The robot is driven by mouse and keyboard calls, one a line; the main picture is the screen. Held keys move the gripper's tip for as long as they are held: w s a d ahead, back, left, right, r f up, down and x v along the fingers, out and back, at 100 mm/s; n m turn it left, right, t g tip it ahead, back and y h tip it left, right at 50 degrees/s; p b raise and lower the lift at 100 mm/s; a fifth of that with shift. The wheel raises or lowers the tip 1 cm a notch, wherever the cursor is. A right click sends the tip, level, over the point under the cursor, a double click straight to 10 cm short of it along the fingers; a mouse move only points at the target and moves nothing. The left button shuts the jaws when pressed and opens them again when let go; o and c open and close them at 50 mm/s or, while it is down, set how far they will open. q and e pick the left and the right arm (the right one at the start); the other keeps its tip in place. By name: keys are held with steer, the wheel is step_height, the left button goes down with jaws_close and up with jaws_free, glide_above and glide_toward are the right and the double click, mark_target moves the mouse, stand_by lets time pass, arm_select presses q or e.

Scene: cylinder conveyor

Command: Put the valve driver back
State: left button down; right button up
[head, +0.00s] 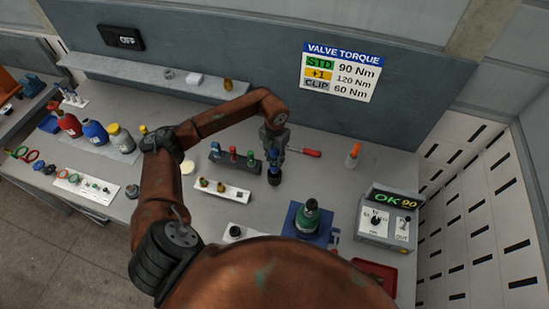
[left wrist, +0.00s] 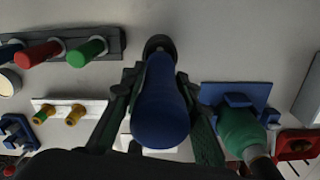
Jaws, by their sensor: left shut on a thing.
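My left gripper (head: 274,153) is shut on a blue-handled driver (head: 274,168), with its dark round end pointing down near the bench. In the left wrist view the blue handle (left wrist: 162,100) sits between both fingers. Whether the dark end touches the bench, I cannot tell. A dark rack (head: 224,165) stands just left of it, holding blue, red and green handled drivers; the wrist view shows the rack (left wrist: 115,45) at upper left. A green valve (head: 308,217) sits in a blue fixture (head: 293,222) to the right. My right gripper is not in view.
A white tray (head: 230,195) with brass parts lies in front of the rack. A red-handled tool (head: 305,152) lies behind the driver. A tester (head: 386,222) reading "OK 90" and a red bin (head: 390,270) stand at right. A wall shelf (head: 160,77) runs along the back.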

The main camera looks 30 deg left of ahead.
mark_target(275, 167)
arm_select(q)
steer(key=shift+f+b, duration=2.4)
steer(key=shift+f, duration=0.75)
steer(key=c, duration=1.4)
jaws_free()
steer(key=shift+c, duration=0.2)
steer(key=shift+f, duration=0.1)
steer(key=shift+r+p, duration=1.5)
steer(key=shift+r, duration=1.55)
steer(key=shift+s, duration=0.15)
